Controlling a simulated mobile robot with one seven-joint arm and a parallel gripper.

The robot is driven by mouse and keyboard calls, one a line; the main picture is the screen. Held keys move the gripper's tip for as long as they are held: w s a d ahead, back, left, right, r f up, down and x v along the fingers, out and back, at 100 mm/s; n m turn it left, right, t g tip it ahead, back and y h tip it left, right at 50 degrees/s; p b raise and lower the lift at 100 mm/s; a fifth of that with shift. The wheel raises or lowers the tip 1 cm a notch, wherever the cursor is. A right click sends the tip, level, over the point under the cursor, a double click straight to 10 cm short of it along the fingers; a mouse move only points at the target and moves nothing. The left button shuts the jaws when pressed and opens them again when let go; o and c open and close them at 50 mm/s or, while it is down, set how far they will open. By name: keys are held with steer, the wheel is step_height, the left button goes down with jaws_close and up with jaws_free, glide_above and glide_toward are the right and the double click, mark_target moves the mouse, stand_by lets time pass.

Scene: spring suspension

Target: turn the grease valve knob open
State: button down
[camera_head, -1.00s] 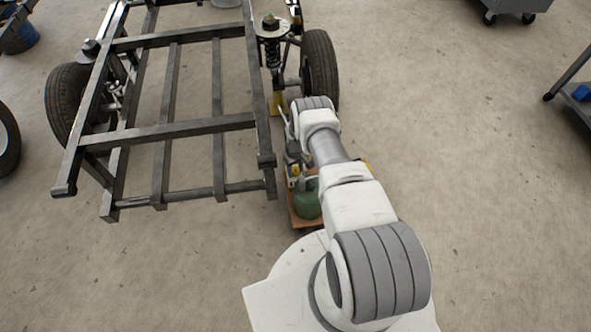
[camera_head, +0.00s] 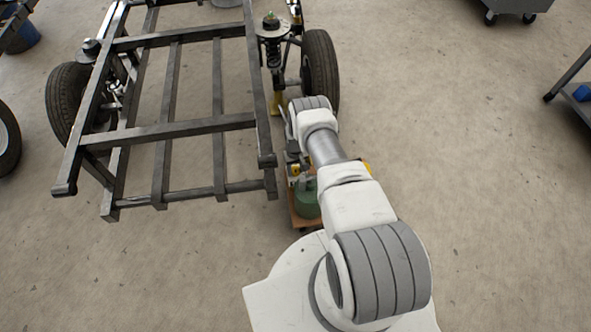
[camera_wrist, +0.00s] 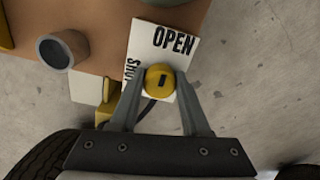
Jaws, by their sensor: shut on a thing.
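The yellow round knob (camera_wrist: 158,85) sits in the middle of the wrist view. Its short dark mark runs nearly upright in the picture, on the side facing me. My gripper (camera_wrist: 160,82) has a grey finger on each side of the knob and is shut on it. A white label plate (camera_wrist: 150,40) lies behind the knob, with "OPEN" above it and sideways lettering, partly hidden, to its left. In the head view my arm hides the knob and most of my gripper, beside a cart with a green tank (camera_head: 307,203).
A steel frame (camera_head: 185,130) with a tyre (camera_head: 320,70) stands left of my arm.

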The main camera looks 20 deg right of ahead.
mark_target(296, 170)
steer(key=shift+c, duration=1.9)
jaws_free()
steer(key=shift+r, duration=0.15)
step_height(296, 170, up, 17)
steer(key=p, duration=0.7)
steer(key=shift+r, duration=0.15)
